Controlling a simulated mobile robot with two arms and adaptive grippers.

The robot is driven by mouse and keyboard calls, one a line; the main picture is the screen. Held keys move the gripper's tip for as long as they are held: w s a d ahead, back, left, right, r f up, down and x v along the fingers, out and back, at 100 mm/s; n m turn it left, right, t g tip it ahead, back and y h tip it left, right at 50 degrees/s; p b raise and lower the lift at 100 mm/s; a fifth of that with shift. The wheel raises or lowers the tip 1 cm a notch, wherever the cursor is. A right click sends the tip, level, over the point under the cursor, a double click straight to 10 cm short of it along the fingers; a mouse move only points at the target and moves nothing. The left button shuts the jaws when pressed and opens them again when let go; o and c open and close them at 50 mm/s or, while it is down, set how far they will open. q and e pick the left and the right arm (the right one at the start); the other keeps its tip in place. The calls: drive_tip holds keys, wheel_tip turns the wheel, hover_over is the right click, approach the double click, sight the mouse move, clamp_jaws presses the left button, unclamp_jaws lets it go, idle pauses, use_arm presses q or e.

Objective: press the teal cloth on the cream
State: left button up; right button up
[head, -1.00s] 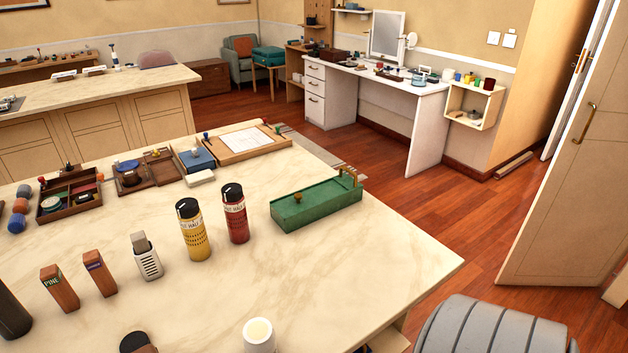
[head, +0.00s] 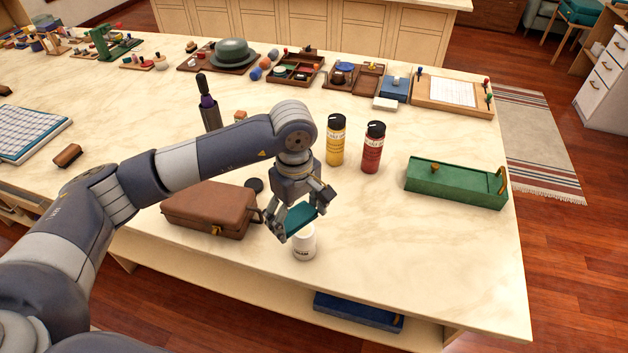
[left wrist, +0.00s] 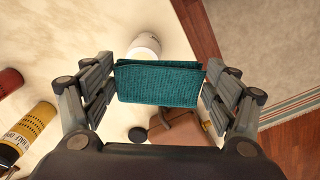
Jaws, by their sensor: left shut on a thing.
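A teal folded cloth (head: 299,218) is held between the fingers of my left gripper (head: 298,212); the left wrist view also shows the cloth (left wrist: 158,83) spanning between both fingers. The cream (head: 304,246) is a small white jar near the front edge of the marble counter. The cloth is above the jar and hides part of its top in the head view. In the left wrist view the jar (left wrist: 144,46) shows just past the cloth's far edge. I cannot tell whether cloth and jar touch. My right gripper is out of view.
A brown leather case (head: 210,209) lies left of the jar, with a round black lid (head: 254,185) behind it. A yellow bottle (head: 335,143) and a red bottle (head: 373,150) stand behind. A green box (head: 455,183) is at the right. The counter between jar and box is clear.

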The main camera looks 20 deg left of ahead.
sight(307, 206)
use_arm(q)
drive_tip(key=w+n+p, duration=0.1)
drive_tip(key=w+r+n+p, duration=0.1)
drive_tip(key=n, duration=0.1)
drive_tip(key=n+p, duration=0.2)
drive_tip(key=shift+w+d+r, duration=0.15)
drive_tip(key=shift+w+d, duration=0.1)
drive_tip(key=shift+w, duration=0.15)
drive_tip(key=shift+w+d+n+p, duration=0.1)
drive_tip(key=shift+w+n+p, duration=0.05)
drive_tip(key=shift+n+p, duration=0.2)
drive_tip(key=shift+d+n, duration=0.15)
drive_tip(key=shift+n, duration=0.1)
drive_tip(key=shift+f, duration=0.5)
drive_tip(key=shift+w+f+b, duration=0.1)
drive_tip(key=shift+f+b, duration=0.25)
drive_tip(key=shift+f, duration=0.25)
drive_tip(key=shift+f+b, duration=0.85)
drive_tip(key=shift+f, duration=1.3)
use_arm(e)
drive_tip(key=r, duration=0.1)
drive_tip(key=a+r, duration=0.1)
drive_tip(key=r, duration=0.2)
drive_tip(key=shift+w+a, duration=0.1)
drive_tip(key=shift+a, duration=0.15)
